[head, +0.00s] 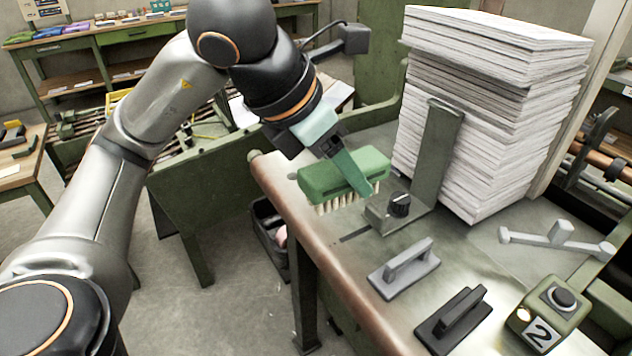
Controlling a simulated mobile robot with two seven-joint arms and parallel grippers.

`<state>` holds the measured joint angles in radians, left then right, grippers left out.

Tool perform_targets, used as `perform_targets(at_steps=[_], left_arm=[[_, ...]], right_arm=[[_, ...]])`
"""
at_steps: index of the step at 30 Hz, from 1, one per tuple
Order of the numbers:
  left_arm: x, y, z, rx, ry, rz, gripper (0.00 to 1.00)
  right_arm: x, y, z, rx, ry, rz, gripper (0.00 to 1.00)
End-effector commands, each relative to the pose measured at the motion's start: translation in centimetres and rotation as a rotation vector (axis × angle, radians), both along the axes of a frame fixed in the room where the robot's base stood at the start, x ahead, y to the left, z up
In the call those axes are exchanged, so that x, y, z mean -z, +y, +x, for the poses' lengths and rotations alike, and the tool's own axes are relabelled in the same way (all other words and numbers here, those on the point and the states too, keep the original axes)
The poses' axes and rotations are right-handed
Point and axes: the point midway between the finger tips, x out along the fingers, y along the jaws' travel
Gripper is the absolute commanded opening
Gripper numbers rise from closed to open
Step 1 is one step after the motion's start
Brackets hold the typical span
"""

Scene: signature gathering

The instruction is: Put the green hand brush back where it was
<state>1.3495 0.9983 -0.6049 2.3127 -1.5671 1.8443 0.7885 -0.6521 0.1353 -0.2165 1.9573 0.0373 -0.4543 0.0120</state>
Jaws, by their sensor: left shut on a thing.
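The green hand brush (322,181) has a green block body and pale bristles that point down. It is at the far left corner of the work table (385,265), left of the paper stack. My left gripper (352,172) reaches down over it from the upper left and is shut on it. The bristles are at or just above the table top; I cannot tell if they touch. The gripper covers part of the brush. My right gripper is out of the picture.
A tall paper stack (480,120) stands behind an upright metal guide (437,155) with a black knob (400,204). A grey handled block (404,268), a black handled block (453,320) and a button box marked 2 (545,315) are nearer. The table's left edge is close.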

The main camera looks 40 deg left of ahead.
Motion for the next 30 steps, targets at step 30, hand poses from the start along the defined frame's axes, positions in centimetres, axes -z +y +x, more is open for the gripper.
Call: perform_targets(at_steps=[30], left_arm=[[9.0, 8.1, 10.3, -0.016, -0.002, 0.0, 0.05]], right_arm=[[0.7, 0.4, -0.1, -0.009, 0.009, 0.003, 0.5]])
